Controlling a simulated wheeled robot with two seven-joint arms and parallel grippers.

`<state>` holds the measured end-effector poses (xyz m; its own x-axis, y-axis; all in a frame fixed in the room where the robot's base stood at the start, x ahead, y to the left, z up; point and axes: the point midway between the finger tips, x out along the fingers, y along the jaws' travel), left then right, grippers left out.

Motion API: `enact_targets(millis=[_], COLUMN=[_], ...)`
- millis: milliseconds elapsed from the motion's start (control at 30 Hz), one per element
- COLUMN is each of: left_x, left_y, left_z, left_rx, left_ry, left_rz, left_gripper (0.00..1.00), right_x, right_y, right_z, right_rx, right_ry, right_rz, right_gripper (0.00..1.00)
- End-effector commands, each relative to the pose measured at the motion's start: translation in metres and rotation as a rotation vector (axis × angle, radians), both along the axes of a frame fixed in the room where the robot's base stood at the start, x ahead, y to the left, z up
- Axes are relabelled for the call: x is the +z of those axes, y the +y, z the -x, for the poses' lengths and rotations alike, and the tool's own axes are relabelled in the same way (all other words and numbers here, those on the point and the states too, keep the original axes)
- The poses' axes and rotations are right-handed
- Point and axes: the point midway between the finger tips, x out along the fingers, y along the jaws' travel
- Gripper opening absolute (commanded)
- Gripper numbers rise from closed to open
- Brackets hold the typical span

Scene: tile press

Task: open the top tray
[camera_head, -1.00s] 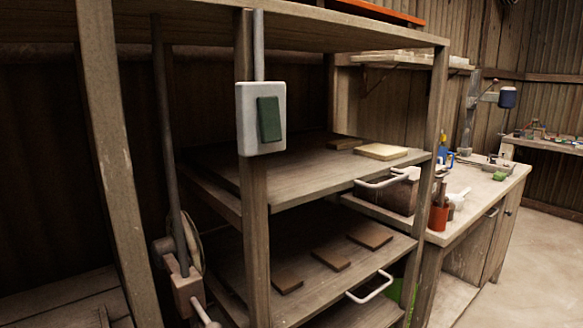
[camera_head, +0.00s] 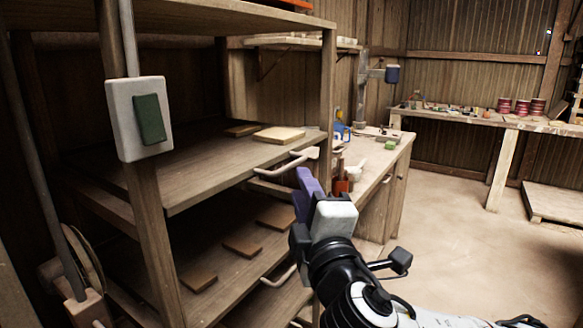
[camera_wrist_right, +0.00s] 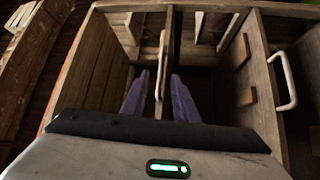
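The top tray (camera_head: 225,172) is a wooden board in the shelf frame, with a white bar handle (camera_head: 285,162) on its front edge. A pale tile (camera_head: 279,134) and a brown tile (camera_head: 242,130) lie on it. My right gripper (camera_head: 305,180), with purple fingers, is just in front of this handle. In the right wrist view the fingers (camera_wrist_right: 160,97) are apart, and the top tray's handle (camera_wrist_right: 160,68) appears between them. I cannot tell whether they touch it. The tray looks pushed in. My left gripper is not in view.
The lower tray (camera_head: 220,285) holds several brown tiles and has its own handle (camera_head: 278,278), also in the wrist view (camera_wrist_right: 285,80). A shelf post with a switch box (camera_head: 139,118) stands at the left.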

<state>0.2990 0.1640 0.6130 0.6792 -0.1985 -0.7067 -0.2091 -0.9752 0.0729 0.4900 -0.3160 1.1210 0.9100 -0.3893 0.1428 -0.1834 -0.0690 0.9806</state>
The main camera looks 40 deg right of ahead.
Motion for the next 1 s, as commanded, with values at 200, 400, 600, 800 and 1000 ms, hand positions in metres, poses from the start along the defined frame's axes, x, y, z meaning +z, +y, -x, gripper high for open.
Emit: enact_targets(millis=[200, 400, 600, 800, 1000], left_x=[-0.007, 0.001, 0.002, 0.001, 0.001], left_y=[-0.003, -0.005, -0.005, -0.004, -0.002], left_z=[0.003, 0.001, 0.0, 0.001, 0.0], left_rx=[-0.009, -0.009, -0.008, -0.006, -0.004], left_ry=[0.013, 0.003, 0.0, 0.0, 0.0], left_rz=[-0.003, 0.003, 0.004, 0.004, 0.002], left_gripper=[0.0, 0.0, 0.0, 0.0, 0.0], right_x=[0.006, 0.01, 0.011, 0.011, 0.011], right_y=[-0.016, -0.029, -0.036, -0.037, -0.036], right_z=[-0.034, -0.066, -0.084, -0.087, -0.086], right_rx=[-0.004, -0.001, 0.001, 0.002, 0.002], right_ry=[0.001, 0.003, 0.003, 0.003, 0.003], right_rz=[0.0, -0.004, -0.004, -0.005, -0.005], right_gripper=[0.27, 0.27, 0.27, 0.27, 0.14])
